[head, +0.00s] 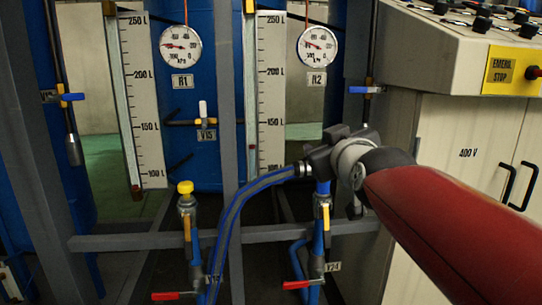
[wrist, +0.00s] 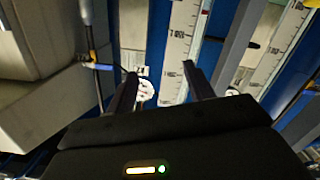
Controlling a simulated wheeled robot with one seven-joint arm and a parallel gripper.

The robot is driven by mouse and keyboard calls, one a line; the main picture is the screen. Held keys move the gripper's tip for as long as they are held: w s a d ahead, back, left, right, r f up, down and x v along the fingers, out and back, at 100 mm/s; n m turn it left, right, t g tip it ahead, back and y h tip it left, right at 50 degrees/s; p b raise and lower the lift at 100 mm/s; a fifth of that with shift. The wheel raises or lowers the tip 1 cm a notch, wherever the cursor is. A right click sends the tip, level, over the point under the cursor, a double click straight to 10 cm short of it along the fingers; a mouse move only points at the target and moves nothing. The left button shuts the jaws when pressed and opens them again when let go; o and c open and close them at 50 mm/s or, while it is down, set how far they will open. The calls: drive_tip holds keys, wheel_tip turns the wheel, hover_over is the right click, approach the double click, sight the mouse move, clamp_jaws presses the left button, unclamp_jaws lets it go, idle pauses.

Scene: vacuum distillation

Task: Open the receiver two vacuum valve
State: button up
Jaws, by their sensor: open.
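A valve with a blue handle (head: 365,90) sits on a thin vertical pipe to the right of the R2 gauge (head: 317,46). Its handle lies level, across the pipe; its tag is too small to read. The R2 tag (head: 316,79) hangs under the gauge. My gripper (head: 318,163) is below and left of that valve in the head view, its fingers hard to make out. In the wrist view my gripper (wrist: 160,84) has its two fingers wide apart, with nothing between them held. The blue handle (wrist: 98,66) shows there beyond the fingers, to the left and apart from them.
The control cabinet (head: 470,130) stands close on the right. A blue hose (head: 232,215) and yellow-handled valves (head: 187,225) are near my gripper, with red-handled valves (head: 176,295) below. Grey frame posts (head: 226,90) and a crossbar (head: 130,241) stand around the scales.

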drive_tip(key=s+d+f+m+g, duration=0.1)
drive_tip(key=s+f+m+g, duration=0.1)
drive_tip(key=s+f, duration=0.5)
drive_tip(key=s+d+f+m+g+h, duration=0.1)
drive_tip(key=s+d+f+g, duration=0.1)
drive_tip(key=s+f+g, duration=0.3)
drive_tip(key=s+d+f+m+g+h, duration=0.1)
drive_tip(key=s+f+g, duration=0.3)
drive_tip(key=s+f, duration=0.7)
wheel_tip(320, 180, down, 5)
drive_tip(key=shift+d+r+m, duration=0.2)
drive_tip(key=shift+d+m, duration=0.2)
drive_tip(key=shift+m, duration=0.4)
